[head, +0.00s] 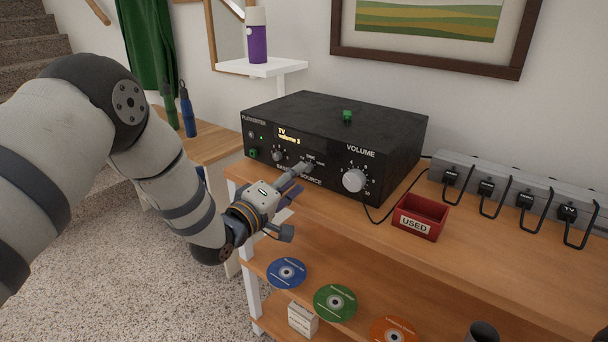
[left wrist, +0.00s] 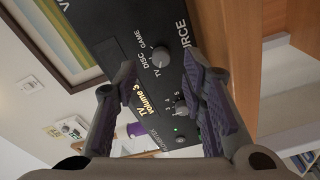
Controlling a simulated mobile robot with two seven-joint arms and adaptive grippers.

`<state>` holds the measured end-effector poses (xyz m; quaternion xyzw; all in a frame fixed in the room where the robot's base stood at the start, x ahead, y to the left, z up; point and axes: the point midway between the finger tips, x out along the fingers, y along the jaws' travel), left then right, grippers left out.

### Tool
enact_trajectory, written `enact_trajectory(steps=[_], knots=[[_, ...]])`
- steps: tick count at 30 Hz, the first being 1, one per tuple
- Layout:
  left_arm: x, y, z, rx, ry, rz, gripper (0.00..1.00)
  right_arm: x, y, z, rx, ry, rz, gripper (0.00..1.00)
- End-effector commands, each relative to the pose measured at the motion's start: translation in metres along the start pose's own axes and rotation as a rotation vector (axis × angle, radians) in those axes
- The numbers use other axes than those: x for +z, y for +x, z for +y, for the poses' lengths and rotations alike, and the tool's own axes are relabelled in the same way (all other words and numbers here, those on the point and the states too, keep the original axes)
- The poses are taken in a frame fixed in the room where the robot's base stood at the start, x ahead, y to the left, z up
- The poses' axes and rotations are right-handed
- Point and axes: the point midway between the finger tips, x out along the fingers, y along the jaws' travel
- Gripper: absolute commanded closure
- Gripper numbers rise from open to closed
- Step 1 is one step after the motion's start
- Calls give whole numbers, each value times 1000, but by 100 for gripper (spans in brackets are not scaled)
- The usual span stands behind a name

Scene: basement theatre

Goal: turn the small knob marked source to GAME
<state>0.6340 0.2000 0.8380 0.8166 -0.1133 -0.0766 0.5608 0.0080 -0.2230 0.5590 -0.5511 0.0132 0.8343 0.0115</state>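The black receiver (head: 350,130) stands on the wooden shelf; its display reads "TV volume 3". The small grey source knob (head: 308,167) is on its front, left of the larger volume knob (head: 353,180). In the left wrist view the source knob (left wrist: 161,57) shows between the fingertips, with DISC and GAME printed beside it. Its pointer is too small to read. My left gripper (head: 288,190) is just in front of the receiver; it is open and empty in the left wrist view (left wrist: 157,68). I cannot tell whether a finger touches the knob. My right gripper is not in view.
Another small knob (head: 277,155) sits left of the source knob. A red "USED" box (head: 420,217) stands right of the receiver, before a power strip (head: 520,185) with several plugs. Discs, including a blue one (head: 287,273), lie on the lower shelf.

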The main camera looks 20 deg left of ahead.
Motion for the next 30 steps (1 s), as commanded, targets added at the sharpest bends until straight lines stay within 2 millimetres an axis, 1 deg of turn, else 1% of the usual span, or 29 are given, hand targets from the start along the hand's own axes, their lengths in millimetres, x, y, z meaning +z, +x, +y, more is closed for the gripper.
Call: enact_trajectory(steps=[1,3,6,9,15,16,17,18,21,30], knots=[[2,10,-3,0,1,-3,62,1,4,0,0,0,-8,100],[2,23,-3,-1,1,-1,62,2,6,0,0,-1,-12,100],[1,34,-3,-3,0,-1,62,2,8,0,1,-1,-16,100],[1,39,-2,-2,0,-1,62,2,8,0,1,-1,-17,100],[0,40,-1,-2,0,0,62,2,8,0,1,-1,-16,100],[0,40,-1,-2,0,0,64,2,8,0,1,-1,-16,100],[0,40,-1,-2,0,0,71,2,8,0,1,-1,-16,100],[0,40,-1,-2,0,0,80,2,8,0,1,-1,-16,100],[0,40,0,-2,0,0,100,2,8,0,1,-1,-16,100],[0,40,0,0,15,0,100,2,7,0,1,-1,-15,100]])
